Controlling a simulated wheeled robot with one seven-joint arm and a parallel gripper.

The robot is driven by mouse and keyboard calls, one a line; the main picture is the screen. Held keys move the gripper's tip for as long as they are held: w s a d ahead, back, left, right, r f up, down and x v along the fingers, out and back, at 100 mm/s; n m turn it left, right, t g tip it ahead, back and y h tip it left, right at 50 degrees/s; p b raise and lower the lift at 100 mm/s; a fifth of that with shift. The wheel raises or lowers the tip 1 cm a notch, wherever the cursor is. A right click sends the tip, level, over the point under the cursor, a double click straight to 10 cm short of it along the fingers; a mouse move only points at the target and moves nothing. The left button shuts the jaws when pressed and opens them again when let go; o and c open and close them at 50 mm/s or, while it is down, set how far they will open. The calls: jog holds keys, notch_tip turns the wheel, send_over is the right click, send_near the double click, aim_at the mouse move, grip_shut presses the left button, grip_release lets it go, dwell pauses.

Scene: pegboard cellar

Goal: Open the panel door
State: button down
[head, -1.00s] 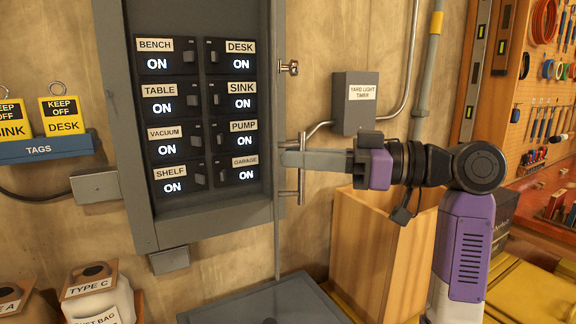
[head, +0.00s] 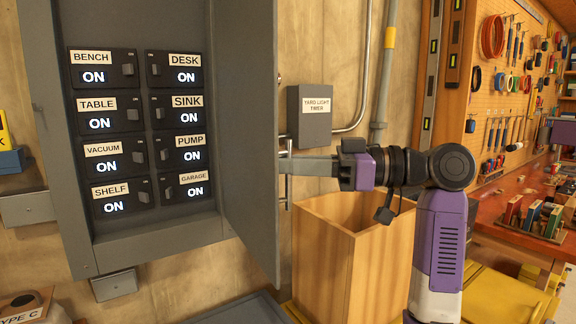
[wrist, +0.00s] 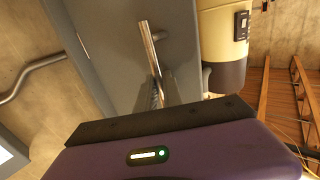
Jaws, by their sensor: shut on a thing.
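The grey panel (head: 160,240) hangs on the wall at the left of the head view. Its door (head: 248,120) stands partly open on the right side, seen at a steep angle. Inside are two columns of breakers with labels, and all show ON. My gripper (head: 288,165) is at the door's outer edge, shut on the upright metal bar handle (head: 289,188). In the wrist view the bar handle (wrist: 152,60) runs up from my gripper along the grey door (wrist: 110,50). The fingertips are mostly hidden there.
A grey yard light timer box (head: 309,118) with conduit is on the wall just right of the door. An open wooden bin (head: 345,240) stands below my arm. A red workbench (head: 510,225) and a pegboard of tools (head: 500,70) are at the right.

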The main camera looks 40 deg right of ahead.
jog(key=c, duration=1.5)
grip_release()
jog(key=b+v, duration=0.1)
jog(key=v, duration=0.7)
jog(key=shift+b, duration=0.3)
jog(key=shift+w+r, duration=0.1)
jog(key=shift+w, duration=0.05)
